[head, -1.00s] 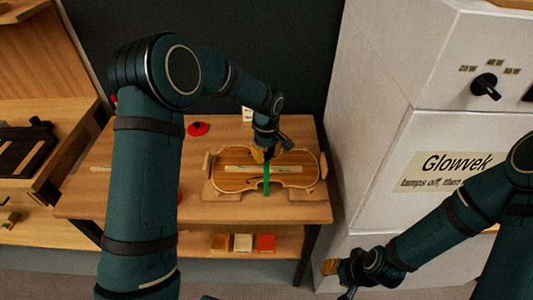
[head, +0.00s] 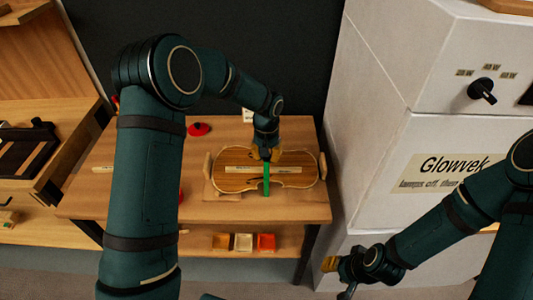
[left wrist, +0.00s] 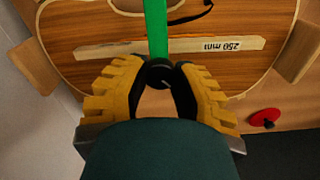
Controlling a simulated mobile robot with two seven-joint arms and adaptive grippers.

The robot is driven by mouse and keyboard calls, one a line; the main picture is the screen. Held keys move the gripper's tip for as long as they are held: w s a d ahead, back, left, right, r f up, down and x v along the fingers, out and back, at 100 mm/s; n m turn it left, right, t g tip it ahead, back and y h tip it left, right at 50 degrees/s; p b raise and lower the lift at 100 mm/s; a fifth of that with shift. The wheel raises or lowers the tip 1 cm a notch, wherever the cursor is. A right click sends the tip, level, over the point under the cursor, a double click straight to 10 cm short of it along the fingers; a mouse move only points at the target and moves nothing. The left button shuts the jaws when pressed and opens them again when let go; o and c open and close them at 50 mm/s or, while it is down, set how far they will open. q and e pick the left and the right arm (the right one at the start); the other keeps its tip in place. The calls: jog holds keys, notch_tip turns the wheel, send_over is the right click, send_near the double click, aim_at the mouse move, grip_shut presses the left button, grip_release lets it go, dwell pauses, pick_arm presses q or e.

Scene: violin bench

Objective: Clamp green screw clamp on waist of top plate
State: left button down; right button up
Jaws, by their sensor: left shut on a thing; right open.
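The violin top plate (head: 235,182) lies flat on the bench in the head view, and its striped wood also shows in the left wrist view (left wrist: 100,65). The green screw clamp (head: 267,179) lies across the narrow waist of the plate; in the left wrist view it shows as a green bar (left wrist: 156,28) with a dark round end. My left gripper (head: 268,155) is at the clamp's far end; its yellow fingers (left wrist: 158,88) are shut on that dark end. The clamp's underside is hidden. My right gripper (head: 340,268) is open and empty at lower right, away from the bench.
A pale bar marked 250 mm (left wrist: 205,46) lies along the plate. Wooden blocks (left wrist: 40,67) stand at its ends. A red round object (head: 198,129) sits at the bench's back. A white cabinet (head: 385,100) stands right.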

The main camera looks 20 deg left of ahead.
pick_arm(q)
jog(key=m+p, duration=0.1)
jog(key=m, duration=0.4)
jog(key=shift+m, duration=0.3)
jog(key=m, duration=0.5)
jog(key=shift+p, duration=0.35)
jog(key=shift+m, duration=0.3)
jog(key=c, duration=0.7)
grip_release()
notch_tip(320, 180, up, 12)
